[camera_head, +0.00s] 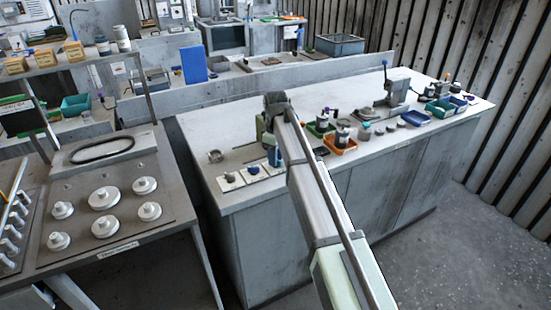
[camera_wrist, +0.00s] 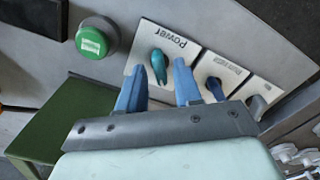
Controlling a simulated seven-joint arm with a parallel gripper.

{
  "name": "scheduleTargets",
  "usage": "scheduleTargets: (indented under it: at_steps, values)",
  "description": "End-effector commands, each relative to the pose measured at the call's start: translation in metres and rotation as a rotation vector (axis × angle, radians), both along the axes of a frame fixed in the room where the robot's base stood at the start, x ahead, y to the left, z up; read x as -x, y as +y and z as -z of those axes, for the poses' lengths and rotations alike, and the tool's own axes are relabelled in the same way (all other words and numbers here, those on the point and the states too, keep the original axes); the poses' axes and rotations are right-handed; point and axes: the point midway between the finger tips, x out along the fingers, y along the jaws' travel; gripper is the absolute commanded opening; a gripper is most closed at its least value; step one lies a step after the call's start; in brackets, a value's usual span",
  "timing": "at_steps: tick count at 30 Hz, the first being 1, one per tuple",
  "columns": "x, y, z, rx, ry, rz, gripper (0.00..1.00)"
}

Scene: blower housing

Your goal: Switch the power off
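The Power plate (camera_wrist: 172,43) is white, with its label upside down in the wrist view. A teal knob (camera_wrist: 158,66) stands on it. My gripper (camera_wrist: 159,67) is open, with one blue finger on each side of the teal knob. A gap shows between each finger and the knob, so neither seems to touch it. Whether the fingertips are down at knob height is hard to tell. In the head view my gripper (camera_head: 274,157) is over the rightmost of the white plates at the bench's near edge, and the teal knob cannot be made out there.
Two more plates stand beside it, with a dark blue knob (camera_wrist: 215,88) and a grey knob (camera_wrist: 257,104). A green button (camera_wrist: 92,42) sits on the other side. An orange tray (camera_head: 341,145) and other bins lie farther right on the bench (camera_head: 235,128).

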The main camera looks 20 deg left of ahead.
Motion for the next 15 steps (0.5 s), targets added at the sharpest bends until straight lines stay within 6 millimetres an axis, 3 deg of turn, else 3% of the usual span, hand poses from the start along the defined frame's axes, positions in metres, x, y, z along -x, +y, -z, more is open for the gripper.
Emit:
scheduleTargets:
  at_steps: [15]
  values:
    - [-0.001,0.0,-0.034,-0.001,-0.001,0.0,0.34]
